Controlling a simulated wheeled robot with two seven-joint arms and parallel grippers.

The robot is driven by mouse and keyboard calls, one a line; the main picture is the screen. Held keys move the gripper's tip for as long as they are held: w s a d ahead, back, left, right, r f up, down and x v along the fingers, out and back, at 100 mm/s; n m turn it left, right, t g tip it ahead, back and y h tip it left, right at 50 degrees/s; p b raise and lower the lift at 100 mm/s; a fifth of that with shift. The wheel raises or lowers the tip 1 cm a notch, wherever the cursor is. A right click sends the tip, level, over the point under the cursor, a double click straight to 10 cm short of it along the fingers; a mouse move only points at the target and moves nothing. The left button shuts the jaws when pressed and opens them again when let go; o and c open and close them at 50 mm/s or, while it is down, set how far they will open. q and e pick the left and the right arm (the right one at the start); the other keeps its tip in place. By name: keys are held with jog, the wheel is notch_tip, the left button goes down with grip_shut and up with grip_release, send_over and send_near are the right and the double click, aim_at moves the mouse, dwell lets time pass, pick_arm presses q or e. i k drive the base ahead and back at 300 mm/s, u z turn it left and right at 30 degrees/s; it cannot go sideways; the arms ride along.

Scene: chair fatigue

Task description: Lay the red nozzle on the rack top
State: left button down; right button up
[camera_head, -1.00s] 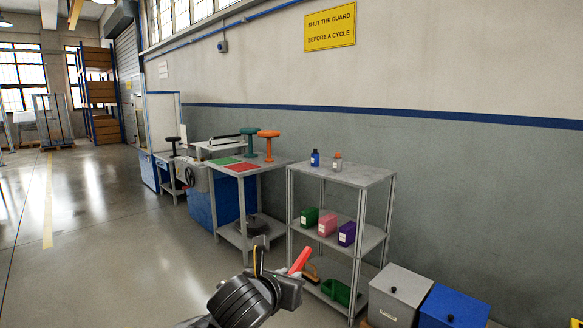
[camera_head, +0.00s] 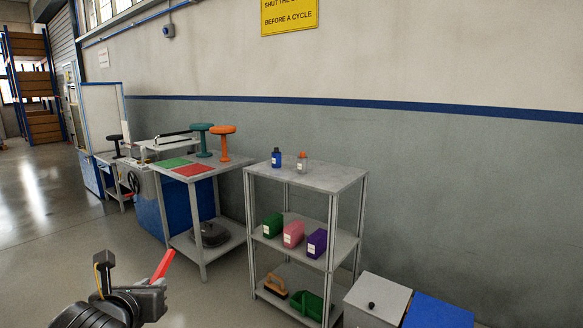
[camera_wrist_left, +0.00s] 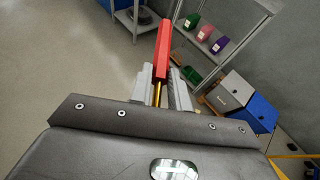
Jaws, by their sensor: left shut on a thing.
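The red nozzle (camera_head: 163,265) is a slim red bar with a brass-coloured end. My left gripper (camera_head: 150,288) is shut on it, at the lower left of the head view. In the left wrist view the red nozzle (camera_wrist_left: 163,50) points away from the jaws (camera_wrist_left: 160,92), its brass end between them. The rack top (camera_head: 325,178) is a grey shelf to the right of and beyond the gripper, clearly apart from it. A blue bottle (camera_head: 276,158) and a grey bottle with an orange cap (camera_head: 302,162) stand on its back left part. My right gripper is not in view.
The rack's middle shelf holds green, pink and purple containers (camera_head: 293,233); below are a brush (camera_head: 275,286) and green scoop (camera_head: 308,304). A table with stools (camera_head: 222,142) stands left of the rack. Grey (camera_head: 378,298) and blue (camera_head: 438,312) bins stand right. The rack top's front and right are bare.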

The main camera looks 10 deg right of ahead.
aim_at(333, 180)
jog(key=z, duration=0.35)
jog(key=i, duration=0.8)
jog(key=z, duration=0.65)
